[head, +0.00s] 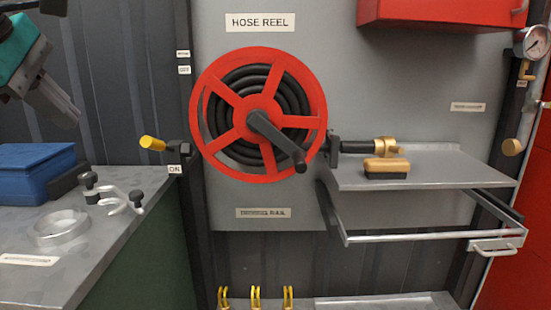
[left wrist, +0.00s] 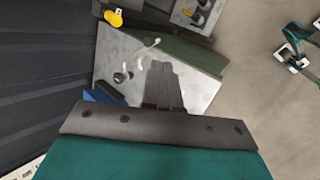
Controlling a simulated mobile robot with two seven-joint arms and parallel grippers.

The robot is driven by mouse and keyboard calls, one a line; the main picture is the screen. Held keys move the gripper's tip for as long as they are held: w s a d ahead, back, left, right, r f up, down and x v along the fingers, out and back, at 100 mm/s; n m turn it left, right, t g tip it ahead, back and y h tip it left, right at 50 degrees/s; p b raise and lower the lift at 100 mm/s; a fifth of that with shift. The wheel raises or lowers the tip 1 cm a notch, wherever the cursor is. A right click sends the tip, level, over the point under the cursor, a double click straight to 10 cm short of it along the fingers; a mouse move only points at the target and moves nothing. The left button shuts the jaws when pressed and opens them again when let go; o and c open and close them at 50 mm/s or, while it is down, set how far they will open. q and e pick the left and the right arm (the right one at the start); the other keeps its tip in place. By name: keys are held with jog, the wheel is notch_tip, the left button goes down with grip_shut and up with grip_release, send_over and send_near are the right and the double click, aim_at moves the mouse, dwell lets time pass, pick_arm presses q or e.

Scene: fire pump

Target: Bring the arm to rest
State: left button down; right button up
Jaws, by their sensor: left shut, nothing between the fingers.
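My left gripper (head: 54,102) hangs at the upper left of the head view, at the end of my teal left arm, its fingers pointing down and to the right. It is shut and empty, apart from everything around it. In the left wrist view the closed grey fingers (left wrist: 163,85) show in the middle, with the grey worktop behind them. My right gripper cannot be made out in either view.
The grey worktop (head: 95,255) at left bears a blue box (head: 35,172), clear ring (head: 62,228) and hooked fitting (head: 125,200). A red hose reel (head: 222,90) hangs on the wall. A shelf (head: 440,172) at right holds a brass nozzle (head: 384,146) and brush (head: 386,167).

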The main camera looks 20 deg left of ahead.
pick_arm(q)
jog(key=w+d+f+n+t+h+p, duration=0.3)
jog(key=w+d+f+n+h, duration=0.2)
jog(key=d+f+n+h, duration=0.3)
jog(key=w+d+f+n+t+h+p, duration=0.3)
jog(key=w+d+f+n+h, duration=0.25)
jog(key=f+n, duration=0.4)
jog(key=s+f+n+t+y+p, duration=0.3)
jog(key=f+n+y, duration=0.6)
jog(key=f+n, duration=0.85)
jog(key=s+d+f+n+g+y+p, duration=0.2)
jog(key=s+d+f+n+g, duration=0.3)
jog(key=s+d+f+n, duration=0.2)
jog(key=s+f+n, duration=0.2)
jog(key=s+n, duration=0.2)
jog(key=n, duration=0.1)
jog(key=shift+d+g, duration=0.2)
jog(key=shift+g, duration=0.2)
pick_arm(e)
notch_tip(320, 180, up, 8)
jog(key=d, duration=0.2)
jog(key=shift+s+d+f+h, duration=0.15)
jog(key=shift+d+f+h, duration=0.05)
jog(key=shift+d+h, duration=0.2)
